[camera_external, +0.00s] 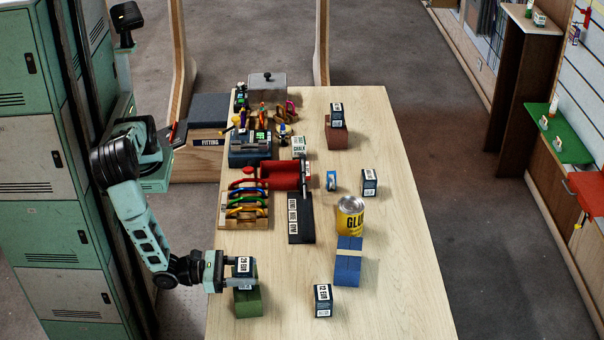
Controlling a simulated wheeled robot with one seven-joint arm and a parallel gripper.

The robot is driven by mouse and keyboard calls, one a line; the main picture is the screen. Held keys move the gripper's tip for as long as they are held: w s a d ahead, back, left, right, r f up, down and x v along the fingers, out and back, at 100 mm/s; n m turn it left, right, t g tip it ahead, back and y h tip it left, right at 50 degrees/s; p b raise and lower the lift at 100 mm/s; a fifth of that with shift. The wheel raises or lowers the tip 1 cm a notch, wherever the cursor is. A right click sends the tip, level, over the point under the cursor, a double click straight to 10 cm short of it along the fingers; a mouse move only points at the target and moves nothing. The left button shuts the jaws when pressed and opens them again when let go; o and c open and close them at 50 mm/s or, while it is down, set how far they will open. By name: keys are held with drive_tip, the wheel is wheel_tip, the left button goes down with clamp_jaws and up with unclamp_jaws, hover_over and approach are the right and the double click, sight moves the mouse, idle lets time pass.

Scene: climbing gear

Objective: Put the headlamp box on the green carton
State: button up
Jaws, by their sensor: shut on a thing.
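The headlamp box (243,264), a small dark box with a white price label, is between the fingers of my gripper (240,272) near the front left of the table. My gripper is shut on it, and the fingers hide part of its sides. The green carton (248,304) stands directly below the box and gripper. The box's underside is hidden, so I cannot tell whether it touches the carton top.
The table's right side is clear.

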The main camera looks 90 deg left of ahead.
drive_tip(key=o, duration=1)
drive_tip(key=shift+r, duration=0.1)
drive_tip(key=s+b, duration=0.3)
drive_tip(key=s, duration=0.9)
drive_tip(key=shift+b, duration=0.4)
